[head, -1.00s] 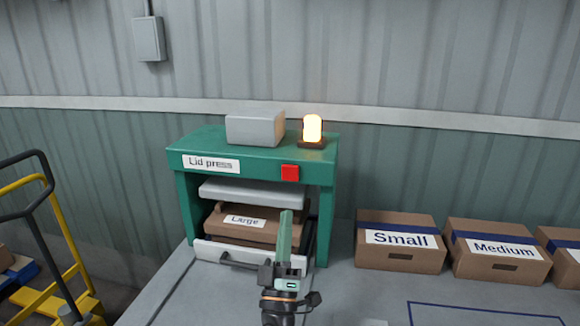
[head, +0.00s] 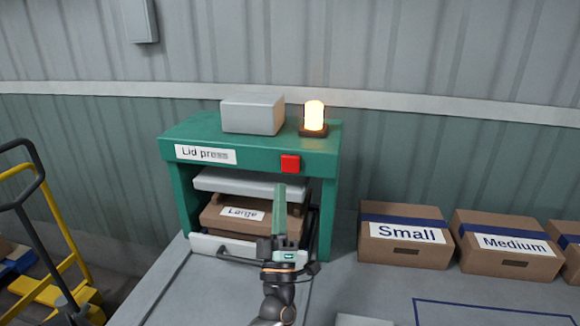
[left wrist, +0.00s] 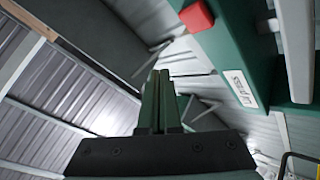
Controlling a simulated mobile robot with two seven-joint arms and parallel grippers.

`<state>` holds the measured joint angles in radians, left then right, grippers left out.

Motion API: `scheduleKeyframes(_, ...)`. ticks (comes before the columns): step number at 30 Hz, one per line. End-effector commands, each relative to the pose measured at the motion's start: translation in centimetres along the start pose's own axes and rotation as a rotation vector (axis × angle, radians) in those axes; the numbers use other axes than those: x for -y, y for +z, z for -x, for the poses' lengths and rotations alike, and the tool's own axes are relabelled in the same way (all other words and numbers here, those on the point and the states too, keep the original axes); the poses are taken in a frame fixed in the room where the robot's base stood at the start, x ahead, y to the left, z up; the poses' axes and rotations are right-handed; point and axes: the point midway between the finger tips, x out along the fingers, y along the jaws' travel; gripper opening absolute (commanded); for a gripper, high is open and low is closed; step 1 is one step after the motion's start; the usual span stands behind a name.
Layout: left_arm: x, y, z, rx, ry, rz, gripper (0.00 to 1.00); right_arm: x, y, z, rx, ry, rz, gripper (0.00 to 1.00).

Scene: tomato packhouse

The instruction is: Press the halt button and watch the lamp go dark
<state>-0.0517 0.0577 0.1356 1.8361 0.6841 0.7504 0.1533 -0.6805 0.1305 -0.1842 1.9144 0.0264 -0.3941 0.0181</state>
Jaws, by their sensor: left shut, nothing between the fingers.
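The green lid press (head: 255,146) stands on the bench. Its red halt button (head: 290,163) is on the front beam, right of the "Lid press" label, and it also shows in the left wrist view (left wrist: 196,17). The lamp (head: 313,116) on top of the press glows bright yellow-orange. My left gripper (head: 279,188) is shut and empty, its fingers pointing up, just below the button in the head view and apart from it. In the left wrist view the closed fingers (left wrist: 157,75) lie below and left of the button. My right gripper is not in view.
A box marked "Large" (head: 225,222) sits inside the press under a grey plate (head: 225,181). A grey block (head: 252,114) is on top. Boxes marked "Small" (head: 405,253) and "Medium" (head: 500,263) stand to the right. A yellow trolley (head: 57,225) is at the left.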

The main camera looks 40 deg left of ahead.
Motion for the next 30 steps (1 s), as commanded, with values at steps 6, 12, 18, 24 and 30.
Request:
scheduleKeyframes(6,1.7,1.6,-2.0,-0.002,0.002,-0.001,0.00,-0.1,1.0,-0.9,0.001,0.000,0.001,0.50)
scheduleKeyframes(12,3.1,3.0,-3.9,-0.002,0.001,-0.001,0.00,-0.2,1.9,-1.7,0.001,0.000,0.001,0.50)
scheduleKeyframes(18,3.9,3.8,-5.1,-0.001,0.001,-0.001,0.00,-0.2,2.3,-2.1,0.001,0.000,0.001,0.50)
scheduleKeyframes(24,4.0,4.0,-5.5,-0.001,0.000,-0.001,0.00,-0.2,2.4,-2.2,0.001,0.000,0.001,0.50)
scheduleKeyframes(30,4.0,4.0,-5.5,0.000,0.000,-0.001,0.00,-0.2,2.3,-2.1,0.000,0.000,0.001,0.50)
